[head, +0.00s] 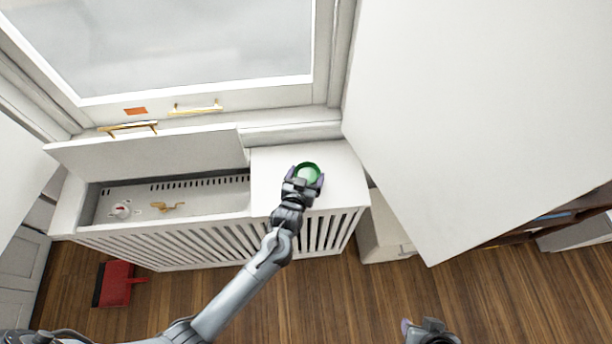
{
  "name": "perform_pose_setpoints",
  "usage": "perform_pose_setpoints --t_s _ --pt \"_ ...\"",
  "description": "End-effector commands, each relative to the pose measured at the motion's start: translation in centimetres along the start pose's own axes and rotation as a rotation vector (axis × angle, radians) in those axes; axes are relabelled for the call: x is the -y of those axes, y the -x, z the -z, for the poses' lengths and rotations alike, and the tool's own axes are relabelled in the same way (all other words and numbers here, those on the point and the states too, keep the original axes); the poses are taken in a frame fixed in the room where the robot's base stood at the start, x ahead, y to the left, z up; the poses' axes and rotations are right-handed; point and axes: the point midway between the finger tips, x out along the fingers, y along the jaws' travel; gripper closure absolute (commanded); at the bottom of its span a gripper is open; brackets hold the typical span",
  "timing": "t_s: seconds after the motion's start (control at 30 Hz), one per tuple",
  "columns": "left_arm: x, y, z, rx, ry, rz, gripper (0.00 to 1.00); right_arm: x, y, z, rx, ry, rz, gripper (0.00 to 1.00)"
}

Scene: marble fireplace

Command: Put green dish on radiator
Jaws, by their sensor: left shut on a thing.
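The green dish (308,171) is a small round dish in the grip of my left gripper (306,180). The gripper is shut on it, over the right part of the white radiator cover (340,180). Whether the dish touches the cover's top cannot be told from this view. The gripper hides the dish's near side. My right gripper (428,328) shows only partly at the bottom edge, away from the radiator, and its jaws are not clear.
A raised lid (150,160) stands above the open compartment (215,200) at the left, with a valve (121,210) inside. A large white panel (470,110) borders the right. A red dustpan (117,284) lies on the wooden floor. Bare cover surface surrounds the dish.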

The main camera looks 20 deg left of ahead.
Motion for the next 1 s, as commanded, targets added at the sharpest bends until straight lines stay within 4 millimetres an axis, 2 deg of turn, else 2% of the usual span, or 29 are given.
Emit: perform_pose_setpoints --t_s 0.07,0.1,0.17,0.47,0.57,1.0 --pt "0.0 -0.1 -0.2 0.000 0.000 0.000 0.47 0.1 -0.1 0.0 0.000 -0.001 0.001 0.57" --pt "0.0 -0.1 -0.2 0.001 0.000 0.000 0.07 0.1 -0.1 0.0 0.000 -0.002 0.002 0.57" --pt "0.0 -0.1 -0.2 0.001 0.000 0.000 0.00 0.1 -0.1 0.0 0.000 -0.003 0.003 0.57" --pt "0.0 0.0 0.1 -0.001 0.001 0.000 0.00 0.1 0.1 0.0 0.000 -0.003 0.003 0.57" --pt "0.0 0.8 0.1 0.002 0.000 -0.001 0.00 0.1 0.3 0.1 0.000 -0.003 0.003 0.57" --pt "0.0 8.4 0.1 0.002 0.001 -0.001 0.00 -0.1 2.2 0.6 0.002 0.005 -0.003 0.57"
